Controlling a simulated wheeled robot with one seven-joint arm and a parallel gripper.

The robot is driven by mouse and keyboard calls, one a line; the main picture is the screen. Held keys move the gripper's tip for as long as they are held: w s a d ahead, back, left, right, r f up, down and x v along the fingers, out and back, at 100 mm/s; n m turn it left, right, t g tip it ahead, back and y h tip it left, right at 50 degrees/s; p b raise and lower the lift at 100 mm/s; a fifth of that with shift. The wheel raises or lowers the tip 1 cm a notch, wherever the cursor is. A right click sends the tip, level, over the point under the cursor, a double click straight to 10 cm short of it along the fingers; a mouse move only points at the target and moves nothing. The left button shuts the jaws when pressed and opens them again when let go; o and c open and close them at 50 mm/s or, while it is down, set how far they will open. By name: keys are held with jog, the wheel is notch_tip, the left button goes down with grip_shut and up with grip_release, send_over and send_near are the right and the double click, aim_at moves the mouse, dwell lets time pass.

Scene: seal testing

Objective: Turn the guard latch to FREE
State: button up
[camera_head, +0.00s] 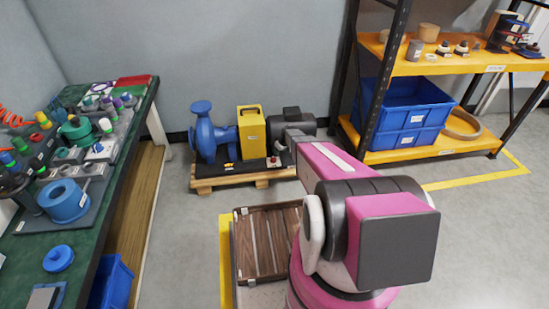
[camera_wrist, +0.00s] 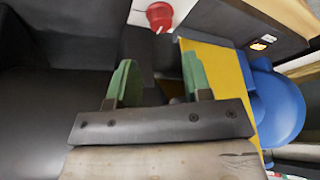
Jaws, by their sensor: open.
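The yellow guard (camera_head: 252,135) stands on the pump skid between the blue pump (camera_head: 205,135) and the dark motor (camera_head: 292,120). A dark handle-like shape shows near its top. In the wrist view, the guard (camera_wrist: 222,62) and the blue pump (camera_wrist: 280,105) are to the right. My gripper (camera_wrist: 158,88) is open, its two green fingers apart, with dark surfaces beyond them. No guard latch or FREE marking can be clearly made out. In the head view, my pink arm reaches to the skid, and the gripper's fingers cannot be made out there.
A red knob (camera_wrist: 159,16) on a white box is just beyond the fingers; it also shows at the skid's front (camera_head: 273,161). A brown slatted crate (camera_head: 268,245) lies on the floor. A green bench (camera_head: 120,175) is left, a shelf rack with blue bins (camera_head: 405,112) right.

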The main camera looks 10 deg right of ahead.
aim_at(274, 158)
jog(key=x, duration=0.9)
jog(key=shift+a+f, duration=0.15)
jog(key=shift+f, duration=0.25)
jog(key=c, duration=0.7)
